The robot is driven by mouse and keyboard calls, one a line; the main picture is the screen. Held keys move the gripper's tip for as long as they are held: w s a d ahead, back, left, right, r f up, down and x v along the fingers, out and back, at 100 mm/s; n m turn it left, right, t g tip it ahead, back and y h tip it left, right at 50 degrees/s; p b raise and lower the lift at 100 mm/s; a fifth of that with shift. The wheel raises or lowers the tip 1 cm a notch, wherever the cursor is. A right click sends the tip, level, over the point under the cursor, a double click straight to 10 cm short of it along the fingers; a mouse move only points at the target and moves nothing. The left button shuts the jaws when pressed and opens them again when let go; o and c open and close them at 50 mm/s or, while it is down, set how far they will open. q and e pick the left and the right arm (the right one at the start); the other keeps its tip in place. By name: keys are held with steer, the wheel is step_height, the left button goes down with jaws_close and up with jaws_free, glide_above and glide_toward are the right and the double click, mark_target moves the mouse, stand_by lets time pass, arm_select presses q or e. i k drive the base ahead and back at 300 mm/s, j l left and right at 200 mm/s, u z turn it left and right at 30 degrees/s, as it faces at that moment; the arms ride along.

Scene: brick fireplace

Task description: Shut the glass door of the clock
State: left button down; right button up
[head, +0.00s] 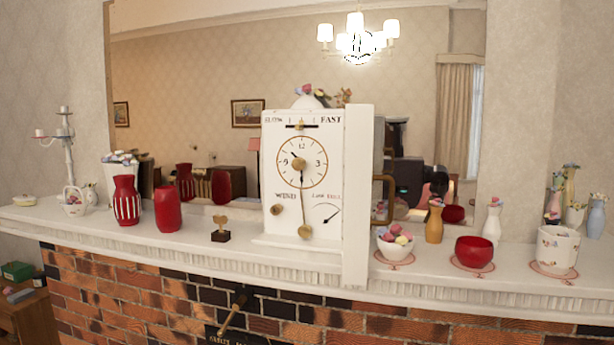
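The white clock (283,215) stands upright on the mantel shelf, its dial facing me. The dial (302,162) and the lettering around it are uncovered. The clock's door (356,200) stands open at the right side of the clock. It is seen nearly edge-on as a tall white strip that juts towards me past the shelf's front edge. A brass handle-like loop (391,199) shows just right of it. The glass pane itself cannot be made out at this angle. Neither of my grippers is in view.
The white mantel shelf (150,248) runs above a brick fireplace. A large mirror hangs behind.

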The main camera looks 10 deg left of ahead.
mark_target(359, 178)
steer(key=l+u, duration=0.3)
steer(key=l, duration=0.25)
steer(key=l+u, duration=0.3)
steer(key=l, duration=0.25)
steer(key=k+l+u, duration=0.2)
steer(key=l+u, duration=0.15)
steer(key=l, duration=0.15)
